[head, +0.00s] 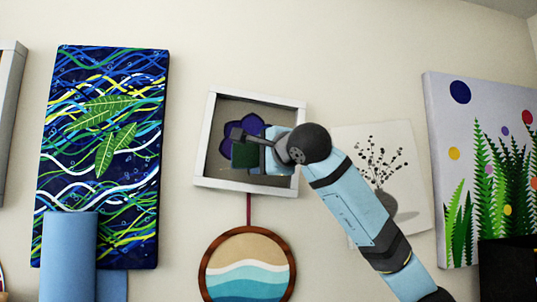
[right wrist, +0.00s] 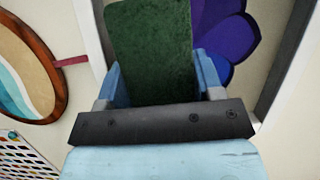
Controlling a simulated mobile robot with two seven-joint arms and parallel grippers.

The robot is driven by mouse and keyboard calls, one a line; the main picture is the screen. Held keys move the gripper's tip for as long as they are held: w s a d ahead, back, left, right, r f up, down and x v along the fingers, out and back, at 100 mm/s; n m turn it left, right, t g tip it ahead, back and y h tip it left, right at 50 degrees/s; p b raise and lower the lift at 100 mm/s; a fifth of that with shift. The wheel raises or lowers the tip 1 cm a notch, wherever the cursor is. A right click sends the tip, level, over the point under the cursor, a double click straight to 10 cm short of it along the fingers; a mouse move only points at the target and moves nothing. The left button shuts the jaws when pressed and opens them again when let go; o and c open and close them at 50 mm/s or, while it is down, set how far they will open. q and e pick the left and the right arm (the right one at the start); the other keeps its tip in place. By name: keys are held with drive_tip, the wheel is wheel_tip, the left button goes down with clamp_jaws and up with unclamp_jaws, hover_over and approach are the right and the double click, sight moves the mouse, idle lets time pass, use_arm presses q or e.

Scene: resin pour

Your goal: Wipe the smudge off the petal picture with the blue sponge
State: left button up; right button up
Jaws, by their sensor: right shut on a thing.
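The petal picture (head: 300,104) hangs on the wall in a white frame, with a purple flower on a grey-brown ground. My right gripper (head: 258,153) is in front of its lower middle and hides part of the flower. It is shut on a block with a dark green face (head: 244,156), which I take to be the sponge; its blue is not clearly told from my blue fingers. In the right wrist view the green block (right wrist: 150,45) stands out between the fingers, beside the purple petals (right wrist: 225,35). Whether it touches the picture cannot be told. I see no smudge. My left gripper is not in view.
A round wood-rimmed wave picture (head: 248,282) hangs below on a red strap (head: 249,210). A leaf-and-wave canvas (head: 100,130) is at left. A vase picture (head: 405,150) is behind my right arm, and a fern canvas (head: 485,110) is at far right.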

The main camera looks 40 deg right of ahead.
sight(233, 150)
drive_tip(key=shift+w+a+r+p, duration=0.15)
drive_tip(key=shift+w+a, duration=0.2)
drive_tip(key=shift+a, duration=0.2)
drive_tip(key=shift+w+a+r+p, duration=0.15)
drive_tip(key=shift+w+a, duration=0.2)
drive_tip(key=shift+a, duration=0.2)
drive_tip(key=shift+w+a+r, duration=0.1)
drive_tip(key=shift+w+a, duration=0.45)
drive_tip(key=shift+a, duration=0.3)
drive_tip(key=shift+w+a+r, duration=0.1)
drive_tip(key=shift+w+a, duration=0.4)
drive_tip(key=shift+a, duration=0.3)
drive_tip(key=shift+s+d, duration=0.1)
drive_tip(key=shift+s+a+f+b, duration=0.1)
drive_tip(key=shift+s+a+b, duration=0.2)
drive_tip(key=shift+s, duration=0.25)
drive_tip(key=shift+s+a+b, duration=0.25)
drive_tip(key=shift+s+a, duration=0.4)
drive_tip(key=shift+s, duration=0.35)
drive_tip(key=shift+s+a+b, duration=0.2)
drive_tip(key=shift+s+a, duration=0.4)
drive_tip(key=shift+s, duration=0.4)
drive_tip(key=shift+a, duration=0.1)
drive_tip(key=shift+s+a, duration=0.35)
drive_tip(key=shift+s, duration=0.3)
drive_tip(key=shift+s+a, duration=0.35)
drive_tip(key=shift+s, duration=0.25)
